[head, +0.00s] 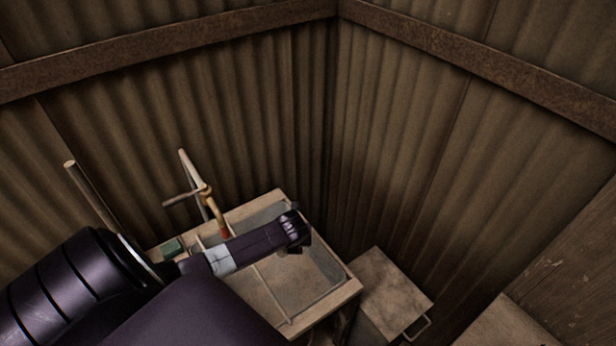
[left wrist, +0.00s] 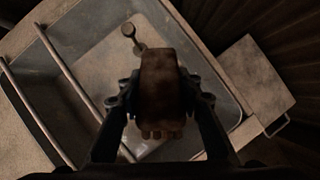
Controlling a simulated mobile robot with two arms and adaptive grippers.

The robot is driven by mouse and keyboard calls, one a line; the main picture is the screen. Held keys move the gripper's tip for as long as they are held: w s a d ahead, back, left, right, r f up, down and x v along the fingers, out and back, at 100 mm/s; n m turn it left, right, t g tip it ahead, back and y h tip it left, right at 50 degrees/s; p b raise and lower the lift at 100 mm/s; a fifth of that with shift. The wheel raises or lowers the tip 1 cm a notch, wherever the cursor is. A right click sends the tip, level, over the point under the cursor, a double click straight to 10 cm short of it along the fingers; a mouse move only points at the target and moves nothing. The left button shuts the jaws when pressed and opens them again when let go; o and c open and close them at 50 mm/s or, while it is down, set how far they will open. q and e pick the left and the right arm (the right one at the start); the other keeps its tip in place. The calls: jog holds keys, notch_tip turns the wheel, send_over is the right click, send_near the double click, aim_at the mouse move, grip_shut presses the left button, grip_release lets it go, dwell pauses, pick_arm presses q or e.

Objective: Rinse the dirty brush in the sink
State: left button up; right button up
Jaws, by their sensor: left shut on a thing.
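The sink (head: 346,292) is a pale-rimmed basin in the corner of the metal walls. It also shows in the left wrist view (left wrist: 205,62). My left gripper (head: 292,238) is over the basin in the head view. In the left wrist view my left gripper (left wrist: 160,103) is shut on the brush (left wrist: 164,72), a brown block with bristle-like tufts at its lower end. The brush is above the basin; whether it touches anything below cannot be told. In the head view the gripper and arm hide most of it. My right gripper is not in view.
A tap with a pale pipe (head: 189,168) stands at the sink's back left. A small green block (head: 172,247) lies on the left rim. Bars cross the basin's left part. A box with a handle (head: 387,290) stands right of the sink. Corrugated walls close the corner.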

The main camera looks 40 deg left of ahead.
pick_arm(q)
jog(key=shift+a+f, duration=0.1)
jog(key=shift+f, duration=0.7)
notch_tip(320, 180, down, 21)
jog(key=b, duration=2.2)
jog(key=shift+f+b, duration=0.2)
jog(key=shift+b, duration=0.1)
dwell(1.1)
notch_tip(320, 180, up, 19)
jog(key=p, duration=2.1)
jog(key=shift+r, duration=0.2)
jog(key=shift+r+p, duration=0.25)
jog(key=shift+p, duration=0.15)
jog(key=shift+r+p, duration=0.35)
jog(key=shift+r, duration=0.7)
